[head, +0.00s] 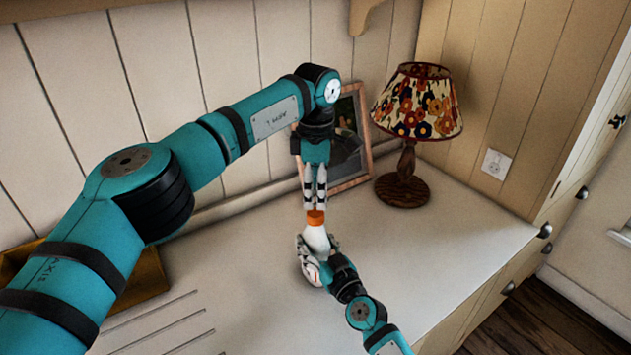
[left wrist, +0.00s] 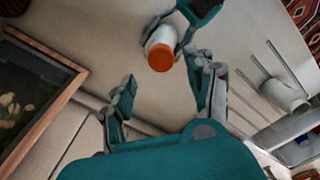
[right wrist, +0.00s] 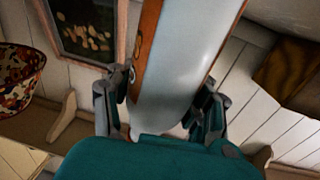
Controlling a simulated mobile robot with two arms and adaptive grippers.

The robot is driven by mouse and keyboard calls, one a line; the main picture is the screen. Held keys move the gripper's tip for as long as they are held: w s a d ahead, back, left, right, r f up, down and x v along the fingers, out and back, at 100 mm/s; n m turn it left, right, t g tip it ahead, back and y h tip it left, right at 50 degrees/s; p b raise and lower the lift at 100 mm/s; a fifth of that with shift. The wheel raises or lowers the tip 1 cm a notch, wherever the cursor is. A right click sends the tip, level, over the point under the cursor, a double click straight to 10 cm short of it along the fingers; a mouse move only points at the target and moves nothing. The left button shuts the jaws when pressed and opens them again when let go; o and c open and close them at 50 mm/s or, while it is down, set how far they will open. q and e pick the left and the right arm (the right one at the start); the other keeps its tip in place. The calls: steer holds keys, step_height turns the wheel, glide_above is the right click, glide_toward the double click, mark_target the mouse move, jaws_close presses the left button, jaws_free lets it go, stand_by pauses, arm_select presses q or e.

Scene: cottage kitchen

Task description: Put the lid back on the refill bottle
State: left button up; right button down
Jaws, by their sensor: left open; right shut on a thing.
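The refill bottle (head: 316,240) is white and stands roughly upright over the pale worktop, with an orange lid (head: 315,217) at its top. My right gripper (head: 318,262) is shut on the bottle's body; the bottle fills the space between its fingers in the right wrist view (right wrist: 185,60). My left gripper (head: 315,203) points down just above the orange lid, its fingers close together in the head view. In the left wrist view its fingers (left wrist: 165,95) are apart with nothing between them, and the orange lid (left wrist: 161,57) shows beyond them. Whether the fingertips touch the lid is unclear.
A lamp with a floral shade (head: 418,105) and a framed picture (head: 350,140) stand at the back. A wooden box (head: 140,282) is at the left, partly behind my left arm. The worktop (head: 440,235) right of the bottle is clear.

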mark_target(315, 212)
arm_select(q)
steer(key=n, duration=0.8)
steer(key=shift+r, duration=0.25)
steer(key=n, duration=0.4)
steer(key=shift+r+n, duration=0.15)
steer(key=shift+n, duration=0.25)
steer(key=n, duration=0.7)
steer(key=shift+r, duration=0.2)
steer(key=n, duration=0.5)
steer(key=shift+r+n, duration=0.15)
steer(key=shift+n, duration=0.25)
steer(key=shift+f, duration=4)
